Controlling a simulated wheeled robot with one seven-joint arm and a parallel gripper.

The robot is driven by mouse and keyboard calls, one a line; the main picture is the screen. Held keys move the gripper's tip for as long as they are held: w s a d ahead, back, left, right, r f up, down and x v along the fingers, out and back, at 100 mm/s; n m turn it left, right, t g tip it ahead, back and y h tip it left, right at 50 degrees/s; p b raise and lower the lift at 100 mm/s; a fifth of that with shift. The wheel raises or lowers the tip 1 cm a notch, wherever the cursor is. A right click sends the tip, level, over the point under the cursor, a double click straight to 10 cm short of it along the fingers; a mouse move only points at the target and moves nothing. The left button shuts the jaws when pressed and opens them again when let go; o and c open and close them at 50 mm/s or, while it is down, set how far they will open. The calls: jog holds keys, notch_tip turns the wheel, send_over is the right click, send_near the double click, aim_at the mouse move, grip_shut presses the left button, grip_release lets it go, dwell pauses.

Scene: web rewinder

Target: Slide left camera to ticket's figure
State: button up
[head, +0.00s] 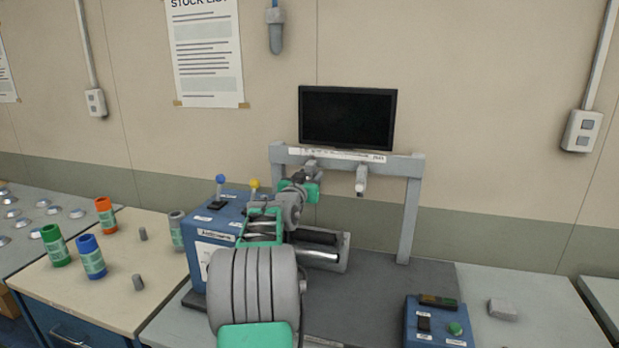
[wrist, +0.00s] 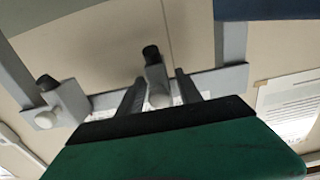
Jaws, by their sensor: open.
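The left camera (wrist: 157,75) is a grey block with a dark cylindrical end and a pale round knob, mounted on the rail (wrist: 105,100). In the head view the left camera (head: 311,165) is partly hidden behind my arm. My gripper (wrist: 160,86) is open, its two dark fingers on either side of the left camera; I cannot tell whether they touch it. The right camera (head: 361,180) hangs farther right on the same rail. The rail's white scale strip (head: 337,155) is too small to read. A white paper (head: 205,258), possibly the ticket, is on the blue machine (head: 232,215); its figure is unreadable.
A dark monitor (head: 347,117) stands above the rail. A roller (head: 322,254) lies below it. A blue control box (head: 438,322) with a green button sits at front right. Coloured cylinders, including an orange one (head: 105,216), stand on the left bench. The rail between the cameras looks clear.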

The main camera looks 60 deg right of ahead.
jog(key=shift+a, duration=0.15)
jog(key=s+a+b, duration=0.1)
jog(key=a+b, duration=0.1)
jog(key=a, duration=0.5)
jog(key=shift+a, duration=0.2)
jog(key=shift+s, duration=0.1)
